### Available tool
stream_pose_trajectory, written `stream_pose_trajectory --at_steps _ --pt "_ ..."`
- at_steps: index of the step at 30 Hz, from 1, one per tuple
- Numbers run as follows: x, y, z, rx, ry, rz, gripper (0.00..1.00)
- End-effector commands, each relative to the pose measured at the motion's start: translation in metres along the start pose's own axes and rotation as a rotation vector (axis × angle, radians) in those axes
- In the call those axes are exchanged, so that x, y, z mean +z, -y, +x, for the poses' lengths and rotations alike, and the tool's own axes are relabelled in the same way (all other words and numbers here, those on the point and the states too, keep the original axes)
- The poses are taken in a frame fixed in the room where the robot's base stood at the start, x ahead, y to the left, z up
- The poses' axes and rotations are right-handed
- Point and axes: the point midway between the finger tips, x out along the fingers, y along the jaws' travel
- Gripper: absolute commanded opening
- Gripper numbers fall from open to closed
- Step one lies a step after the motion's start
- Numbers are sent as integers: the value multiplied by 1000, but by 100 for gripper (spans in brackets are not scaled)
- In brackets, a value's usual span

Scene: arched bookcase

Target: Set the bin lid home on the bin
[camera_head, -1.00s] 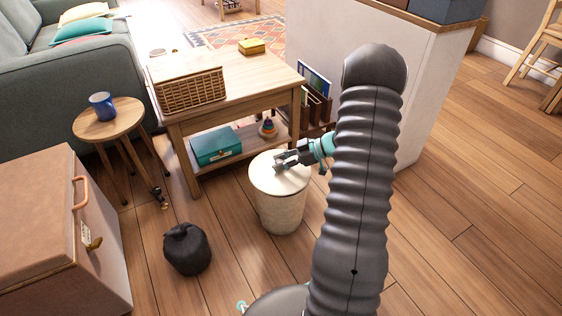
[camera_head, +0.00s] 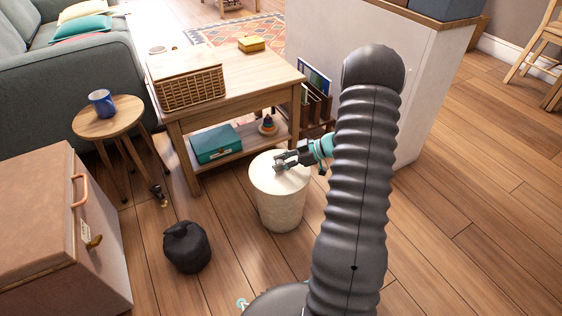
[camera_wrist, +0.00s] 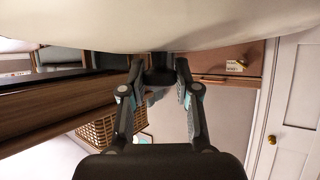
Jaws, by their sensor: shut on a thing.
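The round cream lid (camera_head: 268,182) lies over the top of the pale speckled bin (camera_head: 282,211) in the head view. Its outline matches the bin's mouth, and it looks about level. I cannot tell whether a thin gap is left under its rim. My gripper (camera_head: 281,165) reaches in from the right, low over the lid's middle. In the wrist view the lid (camera_wrist: 160,22) fills the top of the picture. There my gripper (camera_wrist: 160,82) is shut on the lid's dark knob (camera_wrist: 158,68). The bin is not seen in the wrist view.
A wooden table (camera_head: 245,88) with a wicker basket (camera_head: 190,88) stands behind the bin. A teal box (camera_head: 216,144) is on its lower shelf. A black bag (camera_head: 186,248) lies on the floor left of the bin. A white cabinet (camera_head: 365,75) stands behind right. The right floor is clear.

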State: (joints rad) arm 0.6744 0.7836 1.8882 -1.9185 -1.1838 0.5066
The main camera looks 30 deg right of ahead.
Motion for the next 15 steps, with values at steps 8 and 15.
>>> stream_pose_trajectory --at_steps 8,15 --pt "1 0 1 0 0 -1 60" --pt "1 0 1 0 0 0 60"
